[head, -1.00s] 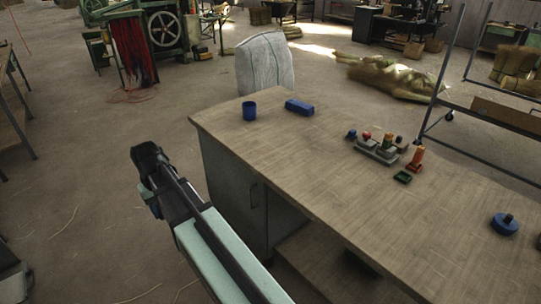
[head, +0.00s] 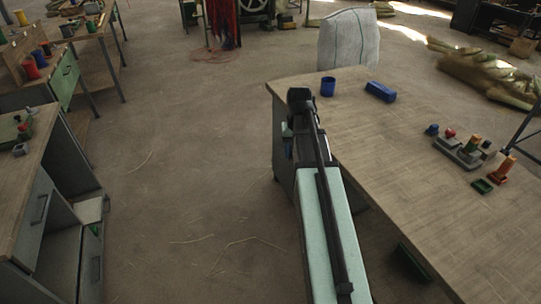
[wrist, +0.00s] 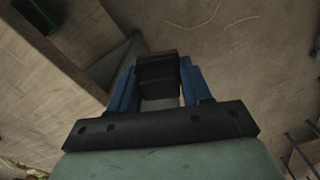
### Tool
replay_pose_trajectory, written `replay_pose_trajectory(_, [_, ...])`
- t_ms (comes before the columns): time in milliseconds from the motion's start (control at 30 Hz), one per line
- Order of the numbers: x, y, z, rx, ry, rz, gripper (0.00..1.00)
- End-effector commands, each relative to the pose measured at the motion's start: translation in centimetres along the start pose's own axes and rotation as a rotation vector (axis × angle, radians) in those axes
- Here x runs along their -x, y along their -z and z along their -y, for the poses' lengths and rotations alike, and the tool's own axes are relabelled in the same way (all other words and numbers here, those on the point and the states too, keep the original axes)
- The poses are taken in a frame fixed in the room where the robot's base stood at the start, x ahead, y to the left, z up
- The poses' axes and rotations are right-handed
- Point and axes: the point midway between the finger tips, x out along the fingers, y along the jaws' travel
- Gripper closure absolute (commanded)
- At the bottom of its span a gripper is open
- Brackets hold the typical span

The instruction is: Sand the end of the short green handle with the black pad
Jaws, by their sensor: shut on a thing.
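My gripper (wrist: 158,70) has two blue fingers shut on a dark block, which looks like the black pad (wrist: 158,80), with a brown edge at its far side. In the head view, my arm reaches up past the left end of the wooden table, and the fingers are mostly hidden behind it. I cannot pick out the short green handle for sure. A small dark green block (head: 483,186) lies on the table at the right, beside a grey holder (head: 460,155) with several coloured pieces.
The wooden table (head: 400,190) also bears a blue cup (head: 327,87), a blue box (head: 380,91) and an orange upright piece (head: 503,170). A grey cabinet bench (head: 40,175) stands at the left, with a cluttered workbench (head: 62,85) behind it. The floor between is clear.

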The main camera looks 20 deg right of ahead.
Motion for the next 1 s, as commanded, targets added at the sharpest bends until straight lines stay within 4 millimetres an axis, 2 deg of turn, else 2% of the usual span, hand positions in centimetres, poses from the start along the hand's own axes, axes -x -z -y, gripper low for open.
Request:
replay_pose_trajectory(33, [0.2, 0.3, -1.7, -0.027, 0.000, 0.000, 0.80])
replay_pose_trajectory(500, [1.9, 1.4, -16.6, -0.254, 0.000, -0.001, 0.80])
replay_pose_trajectory(767, [3.2, 1.4, -25.4, -0.379, 0.000, 0.000, 0.80])
replay_pose_trajectory(1000, [4.6, 0.6, -34.0, -0.494, 0.000, 0.000, 0.80])
